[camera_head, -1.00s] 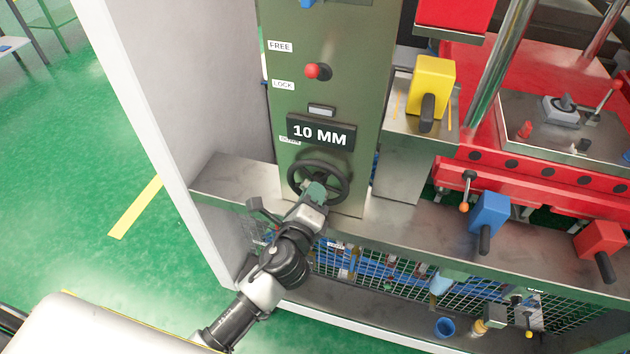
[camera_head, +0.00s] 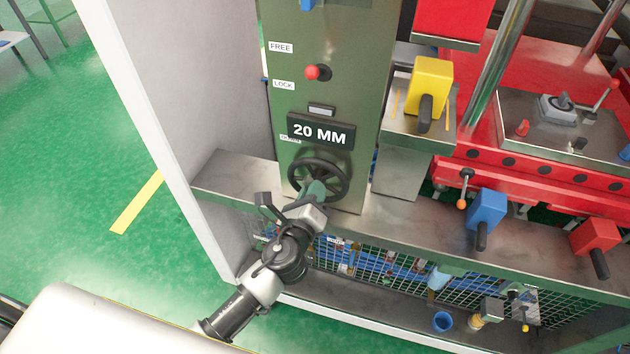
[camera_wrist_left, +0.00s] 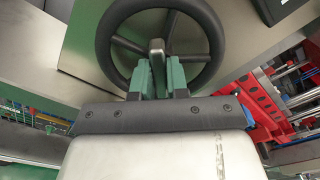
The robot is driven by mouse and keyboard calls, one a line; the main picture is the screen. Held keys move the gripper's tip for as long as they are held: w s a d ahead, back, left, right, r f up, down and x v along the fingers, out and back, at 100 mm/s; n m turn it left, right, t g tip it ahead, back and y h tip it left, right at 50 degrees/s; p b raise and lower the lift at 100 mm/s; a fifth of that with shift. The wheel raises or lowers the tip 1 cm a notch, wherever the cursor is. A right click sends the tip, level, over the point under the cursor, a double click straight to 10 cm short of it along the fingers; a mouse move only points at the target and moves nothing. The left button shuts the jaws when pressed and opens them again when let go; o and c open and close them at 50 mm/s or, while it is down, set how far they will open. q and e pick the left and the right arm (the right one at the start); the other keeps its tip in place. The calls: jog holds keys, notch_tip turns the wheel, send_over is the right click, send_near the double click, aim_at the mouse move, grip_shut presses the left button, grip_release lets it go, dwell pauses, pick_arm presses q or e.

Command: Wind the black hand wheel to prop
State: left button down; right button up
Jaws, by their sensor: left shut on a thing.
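The black hand wheel (camera_head: 318,162) is mounted on the front of the green column, below a display (camera_head: 320,132) that reads 20 MM. In the left wrist view the wheel's rim (camera_wrist_left: 108,42) and spokes show behind the fingers. My left gripper (camera_head: 314,190) is at the lower part of the wheel. In the left wrist view its green fingers (camera_wrist_left: 158,75) are shut on the wheel's grey handle (camera_wrist_left: 156,47), whose end shows between them. My right gripper is in no view.
A red-knobbed lever (camera_head: 318,72) sits on the column between FREE and LOCK labels. A metal ledge (camera_head: 400,222) runs below the wheel. Yellow (camera_head: 434,80), blue (camera_head: 489,212) and red (camera_head: 600,238) blocks with black handles stand to the right. A white panel (camera_head: 150,90) stands left.

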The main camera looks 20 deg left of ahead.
pick_arm(q)
jog(key=m+p, duration=0.1)
jog(key=m, duration=0.1)
jog(key=shift+f+m, duration=0.1)
jog(key=shift+m, duration=0.3)
jog(key=shift+m+p, duration=0.8)
jog(key=shift+p, duration=0.05)
jog(key=c, duration=1.6)
grip_release()
jog(key=shift+m, duration=0.3)
jog(key=o, duration=0.6)
jog(key=shift+c, duration=0.2)
